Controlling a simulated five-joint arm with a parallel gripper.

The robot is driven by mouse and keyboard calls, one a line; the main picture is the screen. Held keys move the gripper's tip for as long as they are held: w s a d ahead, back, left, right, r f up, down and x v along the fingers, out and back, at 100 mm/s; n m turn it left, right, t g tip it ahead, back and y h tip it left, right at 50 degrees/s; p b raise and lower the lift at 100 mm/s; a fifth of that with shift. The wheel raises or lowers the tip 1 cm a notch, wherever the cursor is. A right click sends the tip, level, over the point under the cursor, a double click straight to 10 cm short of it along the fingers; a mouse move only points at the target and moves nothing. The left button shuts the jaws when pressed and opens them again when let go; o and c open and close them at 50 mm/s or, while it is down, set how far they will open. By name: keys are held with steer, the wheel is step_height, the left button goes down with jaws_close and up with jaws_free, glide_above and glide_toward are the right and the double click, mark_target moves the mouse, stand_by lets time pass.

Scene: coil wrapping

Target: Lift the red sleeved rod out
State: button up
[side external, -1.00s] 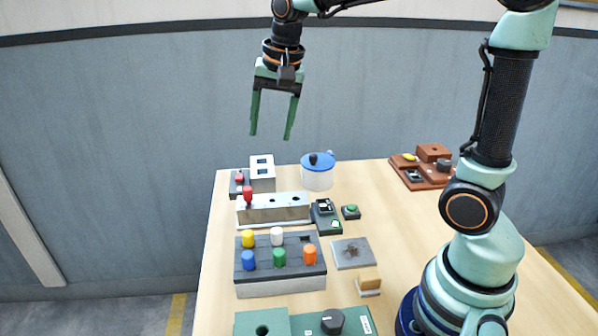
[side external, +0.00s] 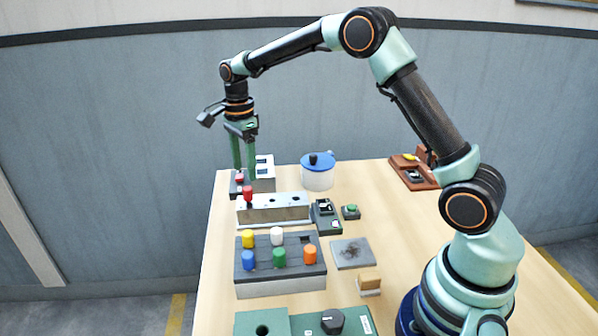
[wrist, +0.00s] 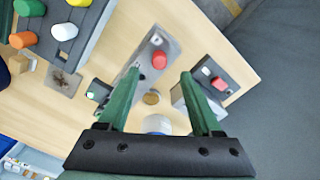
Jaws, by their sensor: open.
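The red sleeved rod (side external: 248,194) stands upright in the left hole of a silver block (side external: 275,211). Its red top also shows in the wrist view (wrist: 159,60). My gripper (side external: 244,172) is open and empty, pointing down, with its fingertips higher in the picture than the rod. In the wrist view the rod's top lies just beyond the gap between the two fingertips (wrist: 160,73), and nothing is between the fingers.
A dark box with a red knob (side external: 239,178) stands behind the silver block, close to the fingers in the picture. A blue-lidded pot (side external: 318,174) stands to the right. A dark rack (side external: 280,264) in front holds several coloured rods and has an empty square opening.

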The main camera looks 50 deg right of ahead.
mark_target(247, 188)
step_height(247, 188, down, 7)
steer(key=shift+s+f, duration=0.1)
steer(key=shift+f, duration=0.1)
stand_by(0.3)
jaws_close()
